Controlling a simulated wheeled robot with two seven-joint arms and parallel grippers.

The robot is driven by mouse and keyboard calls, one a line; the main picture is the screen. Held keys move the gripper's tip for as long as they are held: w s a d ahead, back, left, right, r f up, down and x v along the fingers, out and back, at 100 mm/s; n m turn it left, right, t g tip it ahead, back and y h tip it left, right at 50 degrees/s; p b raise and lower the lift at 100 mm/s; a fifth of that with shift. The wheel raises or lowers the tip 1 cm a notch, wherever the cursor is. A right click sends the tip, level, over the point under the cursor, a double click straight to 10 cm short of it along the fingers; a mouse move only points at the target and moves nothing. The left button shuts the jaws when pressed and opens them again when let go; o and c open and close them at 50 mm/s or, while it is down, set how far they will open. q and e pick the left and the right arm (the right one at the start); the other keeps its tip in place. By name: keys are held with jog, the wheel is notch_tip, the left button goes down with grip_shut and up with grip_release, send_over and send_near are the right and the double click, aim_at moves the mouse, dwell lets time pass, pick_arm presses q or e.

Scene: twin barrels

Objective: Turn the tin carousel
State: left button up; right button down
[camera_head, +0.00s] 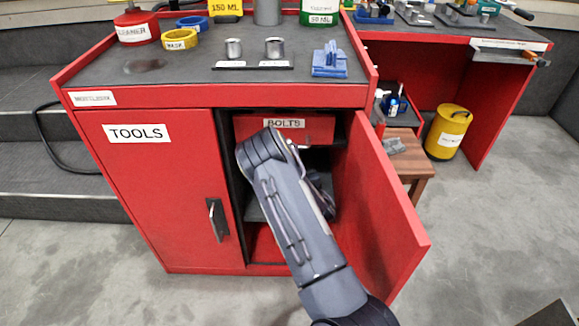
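The red cabinet (160,180) has its right door (380,215) swung open. A grey arm of mine, which looks like the right one, comes in from the bottom right. It reaches up to the open compartment and bends in front of it. Its gripper is hidden behind the arm. Dark grey parts show just right of the arm inside the compartment, and I cannot tell what they are. I cannot make out a tin carousel; the arm covers much of the compartment. A grey shelf (254,213) shows left of the arm. My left gripper is out of view.
A red BOLTS drawer (318,130) is above the compartment. The shut TOOLS door has a handle (217,220). Metal cups (274,48) and a blue part (329,60) are on top.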

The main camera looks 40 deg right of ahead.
jog(key=shift+n+y, duration=0.3)
jog(key=shift+y, duration=0.1)
jog(key=c, duration=1.1)
grip_release()
jog(key=s+a+r+p, duration=0.2)
jog(key=s+a+r, duration=0.1)
jog(key=r, duration=0.1)
jog(key=s+a+r+p, duration=0.2)
jog(key=s+a+r, duration=0.1)
jog(key=s+r, duration=0.1)
jog(key=s+a+r+p, duration=0.2)
jog(key=s+a+r, duration=0.1)
jog(key=r, duration=0.2)
jog(key=shift+s+a+p, duration=0.1)
jog(key=shift+s+p, duration=0.2)
